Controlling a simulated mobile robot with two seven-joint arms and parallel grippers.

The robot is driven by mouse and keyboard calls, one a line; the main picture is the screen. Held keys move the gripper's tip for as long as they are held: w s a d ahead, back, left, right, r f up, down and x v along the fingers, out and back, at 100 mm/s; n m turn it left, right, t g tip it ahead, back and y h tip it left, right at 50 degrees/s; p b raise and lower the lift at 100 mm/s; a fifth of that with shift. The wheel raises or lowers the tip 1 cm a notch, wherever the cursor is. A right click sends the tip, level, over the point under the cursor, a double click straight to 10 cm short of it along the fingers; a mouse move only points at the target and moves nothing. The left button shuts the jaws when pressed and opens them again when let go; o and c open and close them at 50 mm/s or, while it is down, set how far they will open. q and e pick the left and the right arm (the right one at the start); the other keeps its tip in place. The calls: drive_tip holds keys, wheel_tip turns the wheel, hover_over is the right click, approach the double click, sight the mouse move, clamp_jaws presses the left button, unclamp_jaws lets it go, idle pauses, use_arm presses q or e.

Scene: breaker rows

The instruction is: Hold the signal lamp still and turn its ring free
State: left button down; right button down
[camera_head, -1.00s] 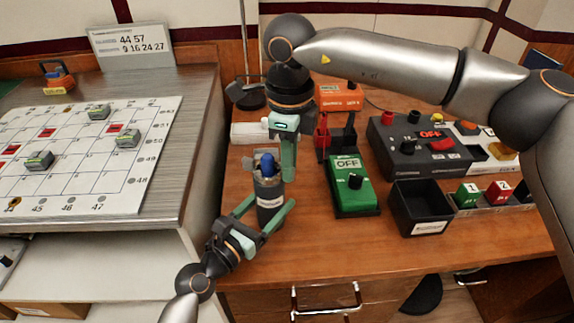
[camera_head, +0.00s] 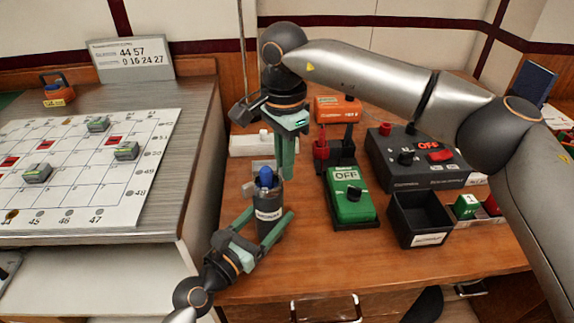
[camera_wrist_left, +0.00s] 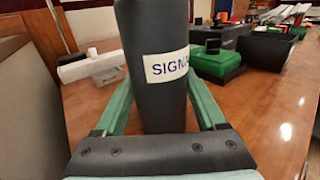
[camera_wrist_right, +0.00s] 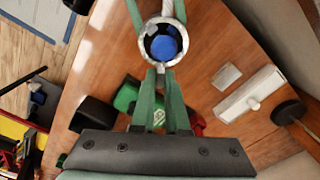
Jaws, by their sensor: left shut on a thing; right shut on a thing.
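The signal lamp (camera_head: 268,222) is an upright dark cylinder with a blue lens (camera_head: 265,176) and a white label, which reads "SIGNA" in the left wrist view (camera_wrist_left: 166,64). My left gripper (camera_head: 271,211) is shut around its body from the front. My right gripper (camera_head: 285,177) points down from above at the lamp's top. In the right wrist view its fingertips (camera_wrist_right: 160,71) pinch a small silver lug on the edge of the silver ring (camera_wrist_right: 146,42) around the blue lens. The ring looks seated on the lamp; any gap beneath it is hidden.
A green OFF box (camera_head: 352,208) and an empty black bin (camera_head: 418,218) stand right of the lamp. A dark control box (camera_head: 415,165) is behind them. The grey bench with the board (camera_head: 75,185) is on the left.

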drive_tip(key=shift+w+a+n, duration=0.15)
drive_tip(key=shift+w+n, duration=0.05)
drive_tip(key=shift+n, duration=0.5)
drive_tip(key=shift+w+a+n, duration=0.15)
drive_tip(key=shift+w+n, duration=0.05)
drive_tip(key=shift+n, duration=0.5)
drive_tip(key=c, duration=0.9)
unclamp_jaws()
drive_tip(key=shift+r, duration=0.15)
wheel_tip(320, 180, up, 12)
drive_tip(key=shift+f, duration=0.1)
use_arm(q)
unclamp_jaws()
